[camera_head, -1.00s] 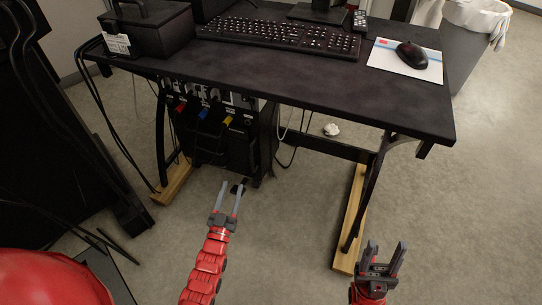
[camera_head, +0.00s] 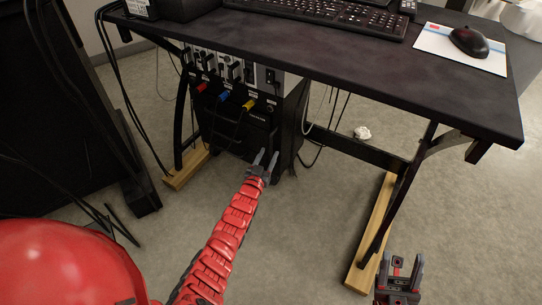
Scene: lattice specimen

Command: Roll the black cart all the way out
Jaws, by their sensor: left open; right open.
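The black cart (camera_head: 243,132) stands under the desk at its left side. Red, blue and yellow plugs with cables show on its upper front. My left gripper (camera_head: 266,158) is open, its fingers pointing at the lower right part of the cart's front. It overlaps the cart in the picture; I cannot tell whether it touches. The cart's lowest part is partly hidden behind my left arm and gripper. My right gripper (camera_head: 401,262) is open and empty over the floor at the lower right, away from the cart.
The black desk (camera_head: 330,48) covers the cart; a keyboard (camera_head: 315,14) and mouse (camera_head: 469,42) lie on it. Desk legs on wooden feet stand left (camera_head: 187,168) and right (camera_head: 371,236). Cables hang beside the cart. A crumpled white thing (camera_head: 362,133) lies behind.

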